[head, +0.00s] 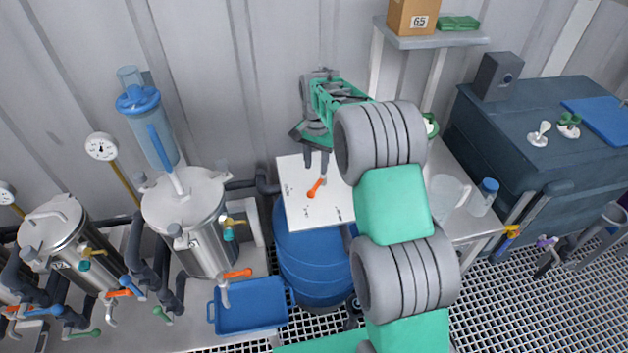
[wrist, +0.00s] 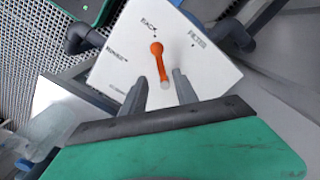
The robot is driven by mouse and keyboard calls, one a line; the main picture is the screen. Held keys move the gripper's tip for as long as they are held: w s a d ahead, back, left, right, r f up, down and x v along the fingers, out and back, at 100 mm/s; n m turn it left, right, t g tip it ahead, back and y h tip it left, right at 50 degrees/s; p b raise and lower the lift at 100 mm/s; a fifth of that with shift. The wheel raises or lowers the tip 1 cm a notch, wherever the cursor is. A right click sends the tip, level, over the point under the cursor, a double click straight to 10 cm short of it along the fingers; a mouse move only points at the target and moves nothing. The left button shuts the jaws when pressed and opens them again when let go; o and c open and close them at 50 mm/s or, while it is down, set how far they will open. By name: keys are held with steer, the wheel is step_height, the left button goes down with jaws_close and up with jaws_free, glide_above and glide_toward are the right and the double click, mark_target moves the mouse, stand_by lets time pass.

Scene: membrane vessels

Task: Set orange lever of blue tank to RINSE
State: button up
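The blue tank (head: 312,262) stands in the middle of the head view, with a white panel (head: 330,212) on top. The orange lever (head: 316,188) is on this panel. In the wrist view the lever (wrist: 160,64) has its round end toward a label starting "BACK". A label that looks like "RINSE" is to its left on the panel (wrist: 190,62), "FILTER" to its right. A fourth label is too small to read. My gripper (wrist: 161,82) is open, one finger each side of the lever's lower end. It also shows above the panel in the head view (head: 316,173); contact is unclear.
A steel vessel (head: 185,225) with pipes and a blue tray (head: 250,305) are left of the tank. A clear jug (head: 446,193) and a blue-capped bottle (head: 484,197) stand right, beyond my arm. A dark cabinet (head: 545,140) is farther right.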

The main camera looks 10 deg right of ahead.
mark_target(316, 187)
steer(key=shift+d+f, duration=0.1)
steer(key=shift+f, duration=0.35)
step_height(316, 187, down, 7)
steer(key=shift+f+p, duration=0.1)
steer(key=shift+p, duration=0.85)
steer(key=shift+c, duration=0.4)
jaws_close()
